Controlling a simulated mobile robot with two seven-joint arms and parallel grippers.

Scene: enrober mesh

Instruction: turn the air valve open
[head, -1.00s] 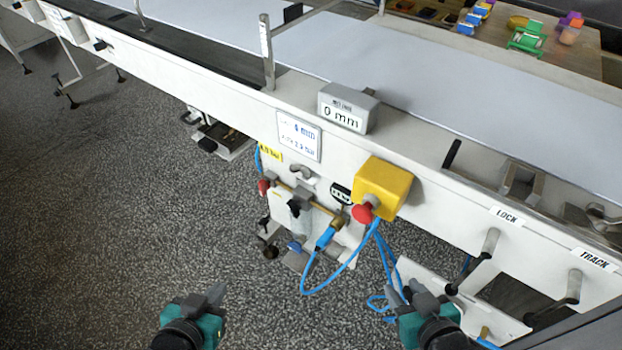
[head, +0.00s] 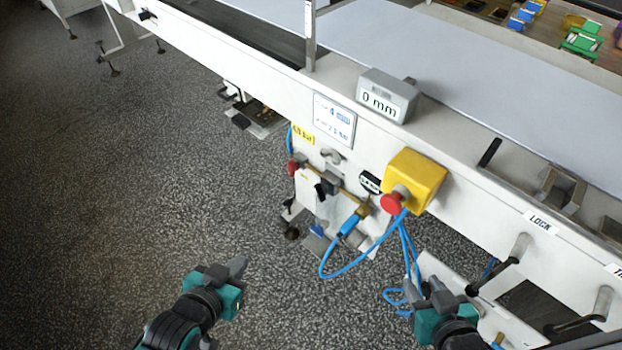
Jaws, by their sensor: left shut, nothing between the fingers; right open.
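The air fittings sit on a white panel (head: 309,190) below the machine's side rail. A brass pipe (head: 350,191) runs there between a red knob (head: 293,169) on the left and a blue hose fitting (head: 349,226) on the right, with a grey block (head: 330,182) on it. Which part is the air valve's handle, and how it is turned, I cannot tell for sure. My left gripper (head: 238,268) is shut and empty, below and left of the fittings, apart from them. My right gripper (head: 424,290) is open and empty near the blue hoses, below the yellow box.
A yellow box (head: 417,177) with a red button (head: 391,203) sticks out right of the fittings. Blue hoses (head: 365,258) hang in loops below it. LOCK (head: 519,246) and TRACK cranks stand at right. Bare floor (head: 130,190) lies to the left.

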